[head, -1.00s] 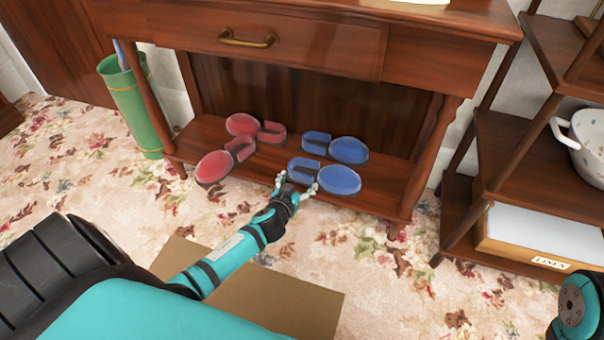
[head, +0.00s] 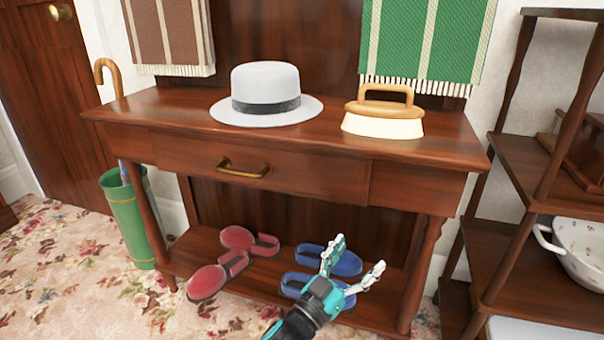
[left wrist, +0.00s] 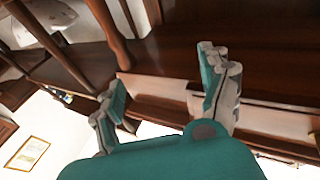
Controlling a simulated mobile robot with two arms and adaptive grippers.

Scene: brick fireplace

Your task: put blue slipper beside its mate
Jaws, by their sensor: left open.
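Two blue slippers lie side by side on the low shelf of the table, the back blue slipper (head: 350,264) behind the front blue slipper (head: 291,286). Both have their rounded ends to the right. My left gripper (head: 357,256) is open, its fingers spread with nothing between them. In the head view it overlaps both slippers and hides parts of them. In the left wrist view the open left gripper (left wrist: 163,90) has dark wood beyond it, and no slipper shows there. My right gripper is out of view.
A red slipper pair (head: 207,281) lies left on the same shelf (head: 385,308). The table top above bears a grey hat (head: 265,85) and a wooden-handled brush-like object (head: 383,122). A green umbrella stand (head: 128,220) is left; a shelf rack (head: 500,240) is right.

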